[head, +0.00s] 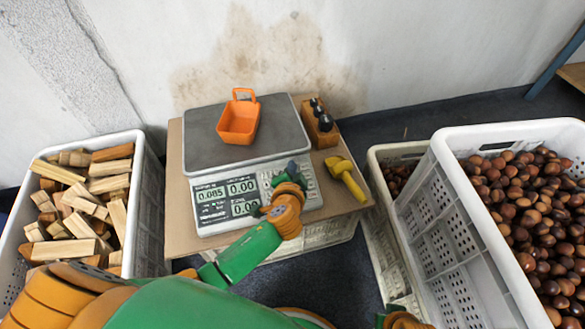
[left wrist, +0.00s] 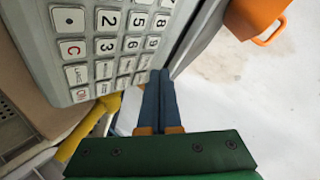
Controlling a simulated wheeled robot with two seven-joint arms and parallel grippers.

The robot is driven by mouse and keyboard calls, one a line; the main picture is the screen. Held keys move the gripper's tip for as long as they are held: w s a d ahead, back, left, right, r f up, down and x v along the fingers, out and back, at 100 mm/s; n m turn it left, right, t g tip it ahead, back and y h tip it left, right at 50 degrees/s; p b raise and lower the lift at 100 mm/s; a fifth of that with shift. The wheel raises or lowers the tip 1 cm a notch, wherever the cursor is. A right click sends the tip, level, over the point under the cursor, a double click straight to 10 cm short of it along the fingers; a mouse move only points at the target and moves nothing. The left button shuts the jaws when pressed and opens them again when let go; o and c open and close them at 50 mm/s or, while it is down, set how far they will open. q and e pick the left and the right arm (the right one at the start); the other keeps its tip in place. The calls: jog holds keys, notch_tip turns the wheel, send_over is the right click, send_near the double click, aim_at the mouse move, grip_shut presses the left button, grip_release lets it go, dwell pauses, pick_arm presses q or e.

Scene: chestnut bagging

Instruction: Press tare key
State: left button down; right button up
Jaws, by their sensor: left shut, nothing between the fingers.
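The scale (head: 207,167) stands on a board, with a lit display (head: 226,197) that reads 0.085, 0.00 and 0.00. An orange basket (head: 239,119) sits on its grey pan and shows at the top right of the left wrist view (left wrist: 258,17). The keypad (head: 309,185) is right of the display, partly behind my left gripper (head: 292,172). In the left wrist view the keypad (left wrist: 107,45) has number keys and a red C key. My left gripper (left wrist: 160,75) is shut and empty, its tips close to the keypad's edge; contact cannot be told. The tare key's label is not readable.
A yellow-handled tool (head: 347,178) and a wooden block with black knobs (head: 319,124) lie right of the scale. A crate of wood pieces (head: 145,190) stands left. A large crate of chestnuts (head: 440,215) and a smaller crate (head: 378,160) stand right.

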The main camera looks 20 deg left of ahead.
pick_arm(q)
jog(key=shift+f, duration=0.1)
dwell(0.6)
jog(key=shift+w+a+f+b, duration=0.1)
jog(key=shift+w+f+b, duration=0.05)
jog(key=shift+f+b, duration=0.15)
jog(key=shift+f, duration=0.35)
dwell(0.4)
dwell(0.3)
jog(key=shift+r+p, duration=0.55)
jog(key=shift+r, duration=0.2)
jog(key=shift+r, duration=0.1)
jog(key=r+p, duration=0.1)
jog(key=s+r+p, duration=0.1)
jog(key=r+p, duration=0.1)
jog(key=d+r+p, duration=0.1)
jog(key=p, duration=0.1)
jog(key=shift+s+r, duration=0.3)
